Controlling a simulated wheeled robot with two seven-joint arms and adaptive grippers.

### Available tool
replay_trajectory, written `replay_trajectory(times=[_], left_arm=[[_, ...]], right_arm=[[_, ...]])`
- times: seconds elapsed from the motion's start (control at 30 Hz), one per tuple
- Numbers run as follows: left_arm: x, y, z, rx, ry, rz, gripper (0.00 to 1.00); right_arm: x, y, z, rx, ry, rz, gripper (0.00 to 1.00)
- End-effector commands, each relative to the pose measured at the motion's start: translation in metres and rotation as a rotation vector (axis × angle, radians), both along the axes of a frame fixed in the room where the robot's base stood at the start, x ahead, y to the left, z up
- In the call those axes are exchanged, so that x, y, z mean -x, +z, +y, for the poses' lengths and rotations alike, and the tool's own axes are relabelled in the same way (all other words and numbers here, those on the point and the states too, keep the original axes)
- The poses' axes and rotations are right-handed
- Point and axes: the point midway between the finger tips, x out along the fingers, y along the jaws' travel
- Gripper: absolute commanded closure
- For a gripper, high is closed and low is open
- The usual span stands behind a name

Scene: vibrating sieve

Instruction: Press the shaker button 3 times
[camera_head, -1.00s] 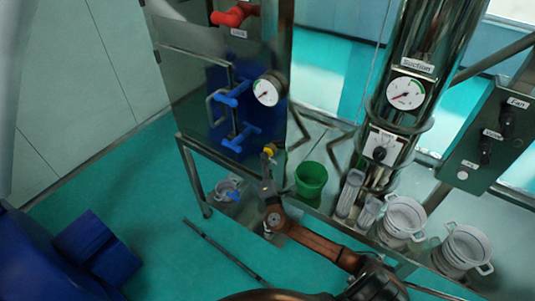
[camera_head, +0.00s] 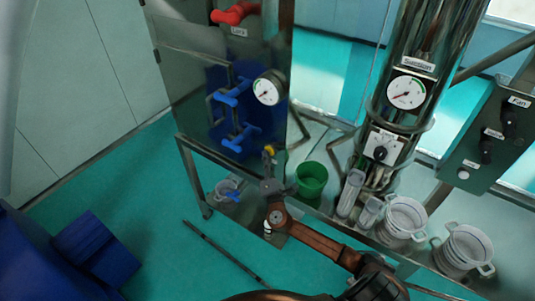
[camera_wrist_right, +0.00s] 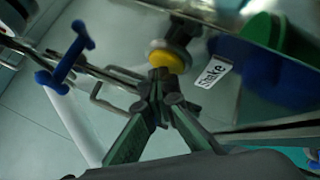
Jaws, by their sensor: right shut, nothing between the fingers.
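In the head view the right gripper (camera_head: 268,162) is right below the button. My left gripper is not in view.
The cabinet (camera_head: 180,80) carries blue handles (camera_head: 230,92) and a gauge (camera_head: 268,88). A green bucket (camera_head: 311,180), clear cylinders (camera_head: 351,193) and grey sieves (camera_head: 402,218) stand to the right. A control panel (camera_head: 490,135) is at far right. Open teal floor (camera_head: 150,190) lies left.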

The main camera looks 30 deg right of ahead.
Motion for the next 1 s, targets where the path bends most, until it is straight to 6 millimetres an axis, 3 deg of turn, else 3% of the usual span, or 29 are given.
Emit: replay_trajectory(times=[0.57, 1.0], left_arm=[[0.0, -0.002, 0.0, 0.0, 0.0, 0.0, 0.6], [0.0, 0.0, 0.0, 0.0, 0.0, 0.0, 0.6]], right_arm=[[-0.001, 0.002, -0.005, 0.0, -0.005, -0.003, 1.0], [0.007, 0.001, 0.014, -0.003, -0.004, -0.002, 1.0]])
